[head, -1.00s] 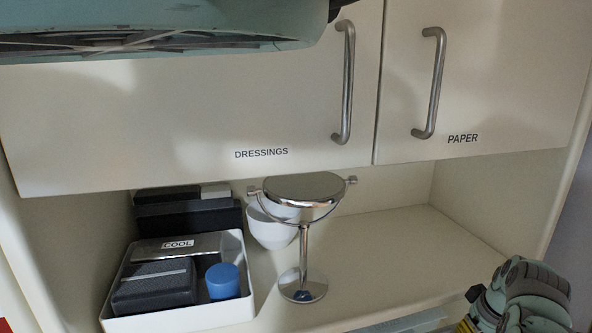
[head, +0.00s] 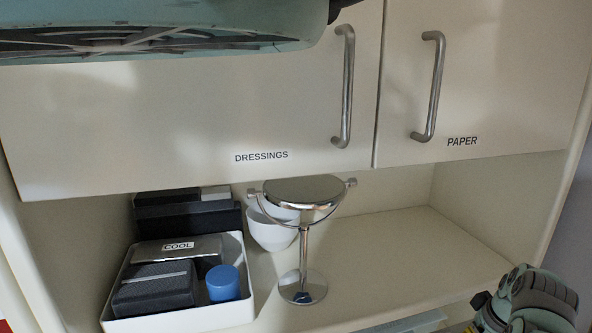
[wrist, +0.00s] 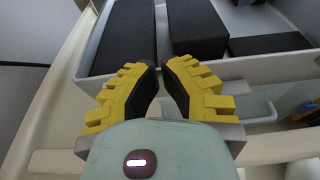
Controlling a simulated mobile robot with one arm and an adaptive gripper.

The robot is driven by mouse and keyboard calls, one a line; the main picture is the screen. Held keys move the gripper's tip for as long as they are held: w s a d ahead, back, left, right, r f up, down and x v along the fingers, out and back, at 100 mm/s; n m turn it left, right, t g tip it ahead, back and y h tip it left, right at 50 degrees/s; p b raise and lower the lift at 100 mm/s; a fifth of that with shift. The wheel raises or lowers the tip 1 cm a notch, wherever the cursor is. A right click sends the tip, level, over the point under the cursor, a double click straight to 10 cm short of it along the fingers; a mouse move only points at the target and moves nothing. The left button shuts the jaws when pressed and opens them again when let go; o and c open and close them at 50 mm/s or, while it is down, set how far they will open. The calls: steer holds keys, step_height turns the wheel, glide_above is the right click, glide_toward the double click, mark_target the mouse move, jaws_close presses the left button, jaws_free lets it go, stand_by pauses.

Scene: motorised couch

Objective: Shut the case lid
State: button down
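No case with a raised lid can be clearly made out. A silver, flat-topped box marked COOL (head: 192,243) and a dark box with a grey strip (head: 152,285) lie in a white tray (head: 233,315) on the shelf in the head view. I cannot tell whether either is the case. My gripper (wrist: 160,68) has yellow ribbed fingers with dark pads. Its tips nearly meet, with nothing seen between them. In the wrist view it is in front of a light-walled container (wrist: 262,70) holding dark blocks (wrist: 197,30); contact is unclear.
The DRESSINGS (head: 200,120) and PAPER (head: 500,90) cupboard doors overhang the shelf.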

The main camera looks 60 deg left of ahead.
steer(key=shift+d, duration=0.3)
steer(key=shift+s+d+f, duration=0.1)
steer(key=shift+s+d, duration=0.2)
steer(key=shift+d, duration=0.35)
steer(key=shift+s+d, duration=0.15)
steer(key=shift+d, duration=0.3)
steer(key=shift+s+d, duration=0.35)
steer(key=shift+d, duration=0.55)
step_height(320, 180, up, 5)
steer(key=shift+a+f+p, duration=0.1)
steer(key=shift+p, duration=0.4)
stand_by(0.5)
